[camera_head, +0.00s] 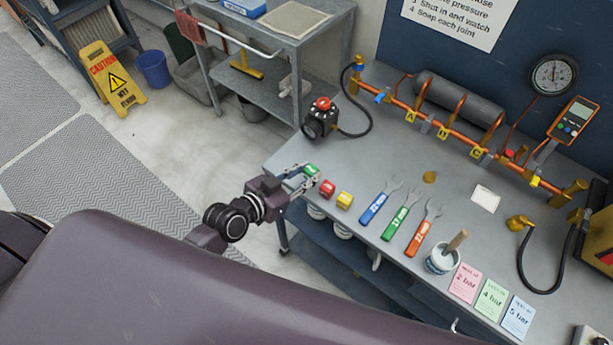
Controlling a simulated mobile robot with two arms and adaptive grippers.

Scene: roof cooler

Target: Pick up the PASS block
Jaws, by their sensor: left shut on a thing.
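A small green block (311,169) with a pale label too small to read sits at the front left edge of the workbench. My left gripper (308,177) is shut on it, with a finger on either side. The block is at or just above the bench top; I cannot tell which. A red block (327,188) and a yellow block (344,200) stand just to its right on the bench. Which block is marked PASS cannot be read. My right gripper is not in view.
Blue, green and orange wrenches (400,214) lie right of the blocks, then a cup with a brush (441,259) and coloured cards (491,299). A black pump with a red knob (321,118) stands behind the blocks. Copper piping (457,134) runs along the back.

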